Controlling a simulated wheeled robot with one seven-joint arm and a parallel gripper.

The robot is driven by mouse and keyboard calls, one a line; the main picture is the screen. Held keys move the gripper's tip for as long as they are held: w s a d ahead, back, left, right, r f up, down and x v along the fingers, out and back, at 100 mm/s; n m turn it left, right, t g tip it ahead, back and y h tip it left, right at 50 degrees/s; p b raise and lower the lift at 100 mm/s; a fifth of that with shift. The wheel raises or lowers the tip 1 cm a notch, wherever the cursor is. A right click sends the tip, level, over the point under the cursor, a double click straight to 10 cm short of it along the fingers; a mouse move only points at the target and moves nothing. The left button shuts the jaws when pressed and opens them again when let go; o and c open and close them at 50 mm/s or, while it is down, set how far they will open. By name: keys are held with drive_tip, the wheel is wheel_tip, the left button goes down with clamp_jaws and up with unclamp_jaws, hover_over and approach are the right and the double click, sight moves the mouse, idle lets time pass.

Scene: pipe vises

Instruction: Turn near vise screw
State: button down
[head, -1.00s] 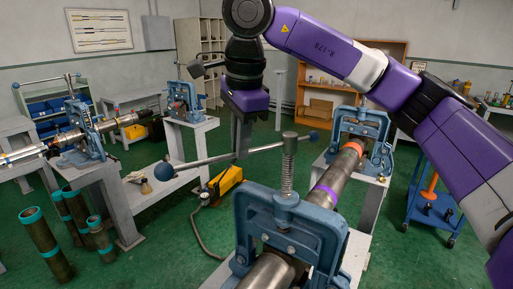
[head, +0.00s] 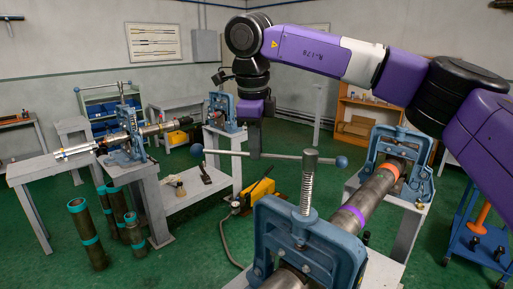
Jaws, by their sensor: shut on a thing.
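The near vise (head: 290,240) is a blue frame at the bottom centre, over a steel pipe (head: 352,215) with a purple band. Its threaded screw (head: 308,190) stands upright from the top. A grey bar handle (head: 285,156) passes through the screw head, with a blue ball at each end. My gripper (head: 254,150) points down from my purple wrist and is shut on the bar, left of the screw, between the screw and the left ball (head: 197,149). The fingertips are small in the picture, and the pipe under the vise frame is partly hidden.
A second blue vise (head: 398,150) holds the pipe's far part, with an orange band in front. Another vise (head: 124,140) stands on a bench at left. Several pipes (head: 84,235) stand on the green floor. A yellow tool (head: 258,190) lies behind the near vise.

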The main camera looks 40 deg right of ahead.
drive_tip(key=shift+w+d+r, duration=0.1)
drive_tip(key=shift+w+r, duration=0.05)
drive_tip(key=shift+r, duration=0.1)
drive_tip(key=c, duration=1.6)
unclamp_jaws()
drive_tip(key=shift+o, duration=0.7)
drive_tip(key=shift+f, duration=0.1)
wheel_tip(320, 180, up, 8)
drive_tip(key=s+a+b, duration=0.1)
drive_tip(key=shift+f, duration=0.15)
drive_tip(key=shift+a, duration=0.1)
